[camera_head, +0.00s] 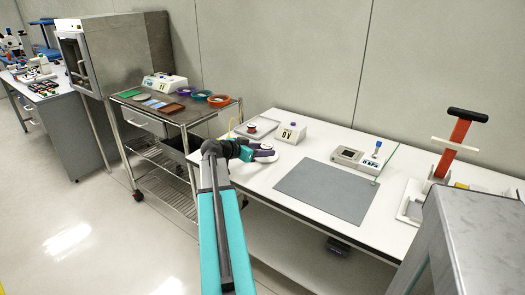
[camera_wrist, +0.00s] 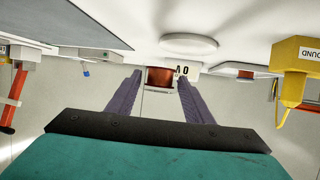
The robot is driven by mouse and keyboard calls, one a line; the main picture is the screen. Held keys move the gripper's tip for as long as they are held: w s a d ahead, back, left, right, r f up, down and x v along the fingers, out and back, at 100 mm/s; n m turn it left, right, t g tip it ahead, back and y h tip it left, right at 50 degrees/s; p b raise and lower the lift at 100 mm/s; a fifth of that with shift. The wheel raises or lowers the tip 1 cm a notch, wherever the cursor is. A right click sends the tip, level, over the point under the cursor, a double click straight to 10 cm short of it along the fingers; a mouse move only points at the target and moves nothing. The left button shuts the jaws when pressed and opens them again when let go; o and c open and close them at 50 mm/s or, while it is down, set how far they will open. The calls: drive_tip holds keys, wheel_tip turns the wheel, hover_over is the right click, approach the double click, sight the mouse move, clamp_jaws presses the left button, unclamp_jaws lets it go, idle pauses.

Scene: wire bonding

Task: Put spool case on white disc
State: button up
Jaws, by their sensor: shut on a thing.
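My gripper (camera_wrist: 160,88) has purple fingers, and it is shut on the spool case (camera_wrist: 159,77), which shows a copper-brown winding with a white part. In the head view my gripper (camera_head: 262,151) is over the left part of the white table, and the held case is too small to make out there. The wrist view appears upside down, with the table at the top. The white disc (camera_wrist: 188,44) lies flat on the table there, apart from the case. It also shows in the head view (camera_head: 266,159), partly hidden by my gripper.
A grey mat (camera_head: 327,190) lies to the right, clear. A steel cart (camera_head: 180,108) stands left of the table. A yellow device (camera_wrist: 299,58) shows in the wrist view.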

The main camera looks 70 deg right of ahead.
drive_tip(key=shift+w+d+f+p, duration=0.15)
drive_tip(key=shift+w+d, duration=0.2)
drive_tip(key=shift+d, duration=0.6)
drive_tip(key=shift+w+d+f+p, duration=0.1)
drive_tip(key=shift+w+d, duration=0.3)
drive_tip(key=shift+d, duration=0.6)
drive_tip(key=shift+w+d+f+p, duration=0.15)
drive_tip(key=shift+w+d, duration=0.2)
drive_tip(key=shift+d, duration=0.6)
drive_tip(key=shift+r, duration=0.1)
drive_tip(key=shift+f+p, duration=0.3)
drive_tip(key=shift+f, duration=1.45)
drive_tip(key=shift+f, duration=0.1)
drive_tip(key=o, duration=1.1)
drive_tip(key=shift+o, duration=0.2)
drive_tip(key=b+v, duration=0.1)
drive_tip(key=v, duration=1.1)
drive_tip(key=shift+a, duration=0.1)
